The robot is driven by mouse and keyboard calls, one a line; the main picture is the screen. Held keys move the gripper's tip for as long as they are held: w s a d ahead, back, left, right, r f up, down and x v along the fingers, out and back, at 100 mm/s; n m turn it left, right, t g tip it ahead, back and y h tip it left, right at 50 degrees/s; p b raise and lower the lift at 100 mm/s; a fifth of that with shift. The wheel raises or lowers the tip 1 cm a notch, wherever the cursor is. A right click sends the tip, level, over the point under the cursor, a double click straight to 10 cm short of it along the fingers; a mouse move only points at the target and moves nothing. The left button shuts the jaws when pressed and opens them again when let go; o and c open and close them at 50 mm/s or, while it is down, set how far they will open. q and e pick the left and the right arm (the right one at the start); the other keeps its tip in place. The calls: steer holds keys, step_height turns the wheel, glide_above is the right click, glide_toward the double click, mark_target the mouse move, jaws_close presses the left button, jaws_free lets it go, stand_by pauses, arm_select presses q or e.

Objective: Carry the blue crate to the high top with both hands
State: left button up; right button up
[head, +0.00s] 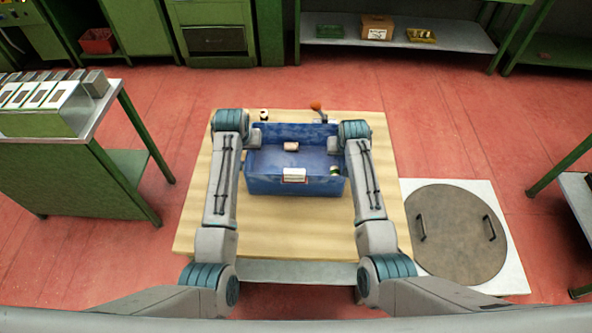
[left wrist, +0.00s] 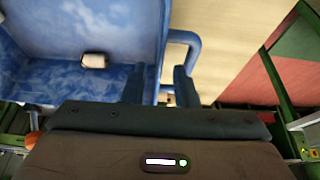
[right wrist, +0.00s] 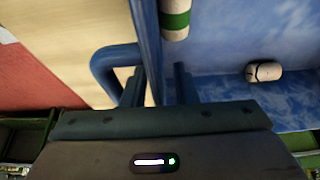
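The blue crate (head: 262,160) is on the pale wooden table (head: 275,228) between my two arms. A cork (head: 291,146) lies inside it, and a green-banded one (head: 335,169) is near its right wall. My left gripper (left wrist: 158,85) is at the crate's left end, one finger on each side of the wall, beside the loop handle (left wrist: 195,48). My right gripper (right wrist: 159,86) is placed likewise at the right end, by that handle (right wrist: 100,68). Whether the fingers press on the walls is unclear. No surface is plainly marked as the high top.
A green bench (head: 80,170) with a grey metal top and several box-like items stands at the left. A small cork (head: 264,114) and an orange-topped object (head: 315,106) are behind the crate. A round lid (head: 460,240) lies at the right. Red floor is open around the table.

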arm_select(q)
steer(key=v, duration=0.6)
steer(key=shift+r, duration=0.2)
arm_select(e)
steer(key=v, duration=1.2)
arm_select(q)
steer(key=shift+s, duration=0.1)
